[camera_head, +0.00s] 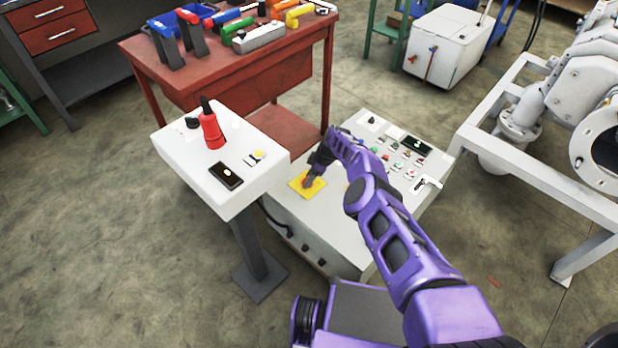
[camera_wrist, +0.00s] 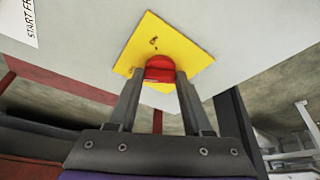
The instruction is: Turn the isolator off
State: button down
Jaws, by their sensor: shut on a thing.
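The isolator is a red knob (camera_wrist: 159,69) on a square yellow plate (camera_wrist: 172,42), as the wrist view shows. In the head view the yellow plate (camera_head: 307,184) lies on the left part of the grey control panel (camera_head: 345,245). My gripper (camera_head: 312,178) is at the plate. In the wrist view my gripper (camera_wrist: 158,85) has one finger on each side of the red knob and is shut on it. The fingers hide the knob's sides, and its exact turn angle cannot be told.
A white pedestal box (camera_head: 190,160) with a red tool stands left of the panel. A red workbench (camera_head: 240,75) with tools is behind. White pipework on a frame (camera_head: 520,170) stands right. Buttons (camera_head: 400,160) and a small display sit on the panel's far side.

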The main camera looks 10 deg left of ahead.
jog(key=shift+s+d+f, duration=0.1)
jog(key=shift+d+f, duration=0.05)
jog(key=shift+d, duration=0.05)
jog(key=shift+c, duration=2.4)
grip_release()
jog(key=shift+o, duration=0.8)
jog(key=shift+a, duration=0.1)
jog(key=shift+r, duration=0.2)
jog(key=shift+r+p, duration=0.45)
jog(key=shift+p, duration=0.05)
jog(key=p+v, duration=1)
jog(key=v, duration=0.6)
jog(key=shift+d, duration=0.3)
jog(key=shift+r, duration=0.15)
